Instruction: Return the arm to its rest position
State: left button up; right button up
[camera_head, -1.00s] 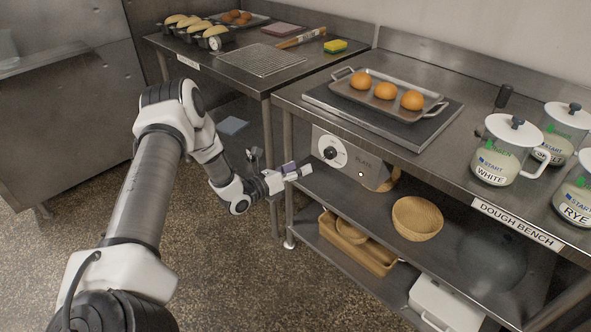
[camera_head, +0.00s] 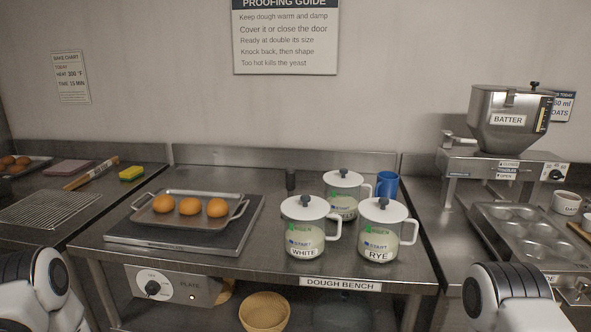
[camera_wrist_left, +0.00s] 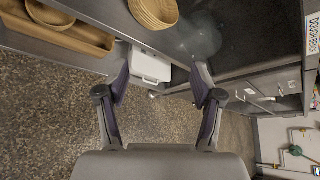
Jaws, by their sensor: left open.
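My left gripper (camera_wrist_left: 159,85) is open and empty in the left wrist view, its two fingers spread apart over the floor in front of the lower shelves. In the head view only a white and dark part of my left arm shows at the lower left, and its gripper is out of frame. Part of my right arm shows at the lower right, and its gripper is not in view either.
The dough bench (camera_head: 345,268) carries a tray (camera_head: 236,207) with three buns and several lidded jars. A wicker basket (camera_wrist_left: 154,12) and a white box (camera_wrist_left: 150,66) sit on shelves below. A batter dispenser (camera_head: 508,120) stands right. The speckled floor (camera_wrist_left: 60,110) looks clear.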

pick_arm(q)
jog(key=s+d+f+n+g+y, duration=0.1)
jog(key=s+d+f+n+g, duration=0.3)
jog(key=s+n, duration=0.4)
jog(key=s+d+f+n+g+y, duration=0.25)
jog(key=s+f+n, duration=0.2)
jog(key=s, duration=0.55)
jog(key=s+a+n+g+y, duration=0.2)
jog(key=s+n+g, duration=0.3)
jog(key=s+n, duration=0.8)
jog(key=a+r+n, duration=0.1)
jog(key=n, duration=0.6)
jog(key=shift+s+g, duration=0.1)
jog(key=shift+g, duration=0.15)
